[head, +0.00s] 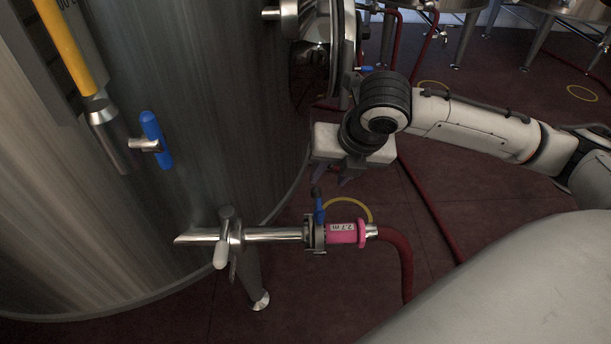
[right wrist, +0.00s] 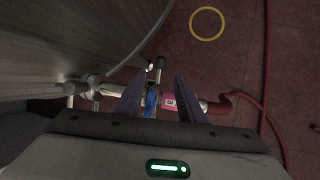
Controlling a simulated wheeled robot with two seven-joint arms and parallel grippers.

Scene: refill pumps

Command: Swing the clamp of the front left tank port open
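The tank port (head: 270,235) is a steel pipe sticking out to the right from the big tank. Its clamp (head: 315,236) is a metal ring with a blue handle (head: 320,210), around the joint with the pink hose fitting (head: 343,233). The clamp appears closed around the joint. My right gripper (head: 332,173) is above the clamp, pointing down and apart from it. In the right wrist view its two dark fingers (right wrist: 160,76) are open, with the blue handle (right wrist: 152,101) showing between them. My left gripper is not in view.
The steel tank (head: 220,110) fills the left side. A white-handled valve (head: 222,248) sits on the port pipe. A red hose (head: 403,265) leaves the fitting to the right and down. A blue-handled tap (head: 156,140) and a round hatch (head: 322,50) stick out from the tank wall.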

